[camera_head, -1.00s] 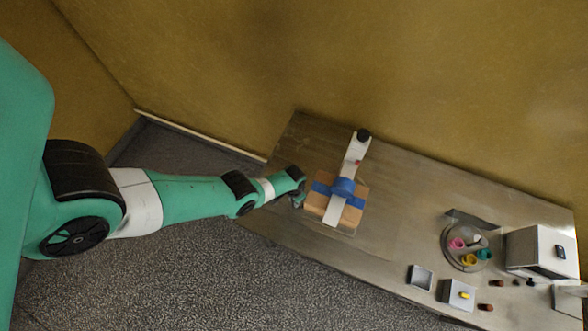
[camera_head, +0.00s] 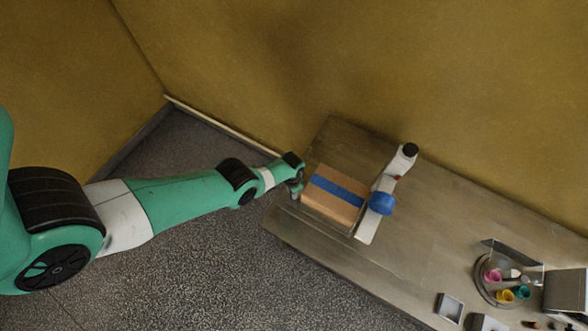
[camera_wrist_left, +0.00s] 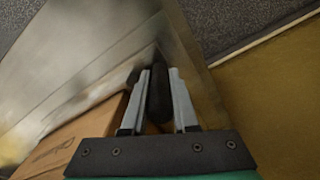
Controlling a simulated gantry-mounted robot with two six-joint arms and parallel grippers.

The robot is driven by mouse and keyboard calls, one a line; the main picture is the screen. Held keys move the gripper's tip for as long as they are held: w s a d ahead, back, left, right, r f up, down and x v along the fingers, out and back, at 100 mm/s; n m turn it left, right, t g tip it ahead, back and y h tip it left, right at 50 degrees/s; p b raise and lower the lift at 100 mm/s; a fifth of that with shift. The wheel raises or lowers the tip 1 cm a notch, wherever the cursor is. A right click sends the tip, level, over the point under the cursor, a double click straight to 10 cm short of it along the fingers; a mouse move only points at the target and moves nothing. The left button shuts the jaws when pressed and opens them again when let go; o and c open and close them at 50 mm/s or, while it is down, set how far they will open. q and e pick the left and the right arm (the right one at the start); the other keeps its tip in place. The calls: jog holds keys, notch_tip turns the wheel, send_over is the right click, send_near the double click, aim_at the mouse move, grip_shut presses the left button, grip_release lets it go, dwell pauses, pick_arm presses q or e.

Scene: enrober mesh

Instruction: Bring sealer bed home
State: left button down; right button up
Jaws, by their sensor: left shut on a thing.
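The carton (camera_head: 328,205) is a brown box with a blue strip (camera_head: 338,190) along its top. It sits on the metal table, left of the white sealer arm (camera_head: 387,185) with its blue roller (camera_head: 382,203). The sealer bed under the carton is hard to make out. My left gripper (camera_head: 297,188) is at the carton's left end. In the left wrist view, its two grey fingers (camera_wrist_left: 159,78) are shut on a dark upright handle (camera_wrist_left: 160,98), and the carton (camera_wrist_left: 75,140) shows beside it. My right gripper is not in view.
The metal table (camera_head: 430,215) has free room right of the sealer arm. A round tray with coloured cups (camera_head: 505,296) and a small square tin (camera_head: 450,307) stand at the far right. The ochre wall runs along the back edge.

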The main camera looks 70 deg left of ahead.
pick_arm(q)
jog(key=shift+s+a, duration=0.55)
jog(key=shift+a, duration=0.2)
jog(key=c, duration=1.1)
grip_release()
jog(key=shift+o, duration=0.7)
jog(key=shift+s+a, duration=0.1)
jog(key=shift+a, duration=0.1)
